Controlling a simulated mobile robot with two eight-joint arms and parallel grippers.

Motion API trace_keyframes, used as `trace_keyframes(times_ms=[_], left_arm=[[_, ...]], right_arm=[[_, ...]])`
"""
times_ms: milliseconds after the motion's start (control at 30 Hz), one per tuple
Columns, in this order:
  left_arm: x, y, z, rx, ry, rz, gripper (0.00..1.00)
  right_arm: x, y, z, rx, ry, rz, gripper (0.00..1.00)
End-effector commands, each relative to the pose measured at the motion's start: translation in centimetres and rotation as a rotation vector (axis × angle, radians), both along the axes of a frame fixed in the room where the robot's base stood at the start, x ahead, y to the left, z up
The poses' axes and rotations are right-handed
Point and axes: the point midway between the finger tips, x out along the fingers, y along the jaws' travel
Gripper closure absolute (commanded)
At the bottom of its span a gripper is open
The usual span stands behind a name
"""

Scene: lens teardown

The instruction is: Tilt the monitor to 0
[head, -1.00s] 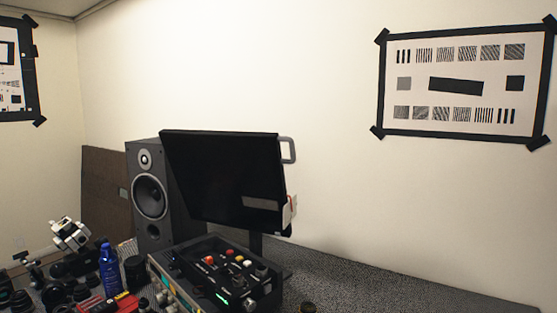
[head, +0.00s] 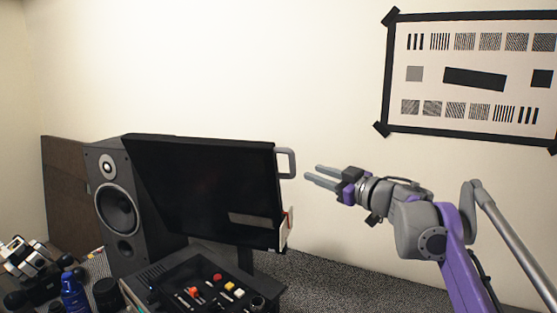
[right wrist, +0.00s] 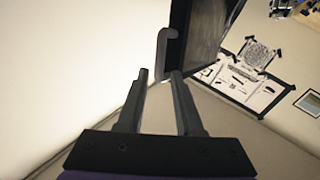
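The black monitor (head: 200,190) stands on the desk in the head view, its screen visibly tilted. A grey handle (head: 287,162) sticks out from its upper right edge. In the head view my right gripper (head: 312,174) is just right of the handle, its two fingers pointing at it with a gap between them. The right wrist view shows the two open fingers (right wrist: 160,75) with nothing between them and the handle (right wrist: 163,55) just beyond their tips. The monitor's dark edge (right wrist: 205,35) is behind it. My left gripper is not in view.
A grey speaker (head: 112,205) stands left of the monitor. A blue bottle (head: 73,293) and other small items crowd the lower left. The desk right of the monitor (head: 330,280) is bare.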

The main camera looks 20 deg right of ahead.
Motion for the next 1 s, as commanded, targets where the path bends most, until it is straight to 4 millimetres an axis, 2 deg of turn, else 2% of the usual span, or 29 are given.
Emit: trace_keyframes(times_ms=[300, 500, 700, 933, 967, 1000], left_arm=[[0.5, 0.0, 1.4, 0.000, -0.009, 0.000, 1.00], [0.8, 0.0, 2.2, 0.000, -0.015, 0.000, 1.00], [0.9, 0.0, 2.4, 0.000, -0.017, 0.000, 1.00], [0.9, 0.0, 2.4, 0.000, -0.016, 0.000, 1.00], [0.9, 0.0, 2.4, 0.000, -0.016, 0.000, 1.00], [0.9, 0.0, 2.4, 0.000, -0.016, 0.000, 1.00]], right_arm=[[5.7, 1.8, 0.2, 0.001, -0.002, 0.002, 0.65], [8.5, 2.7, 0.1, 0.000, -0.003, 0.001, 0.65], [9.5, 3.0, 0.0, 0.000, -0.003, -0.001, 0.65], [9.6, 3.0, -0.1, -0.001, -0.002, -0.002, 0.65], [9.6, 3.0, -0.1, -0.001, -0.002, -0.002, 0.67], [9.6, 3.0, -0.1, -0.001, -0.002, -0.002, 0.74]])
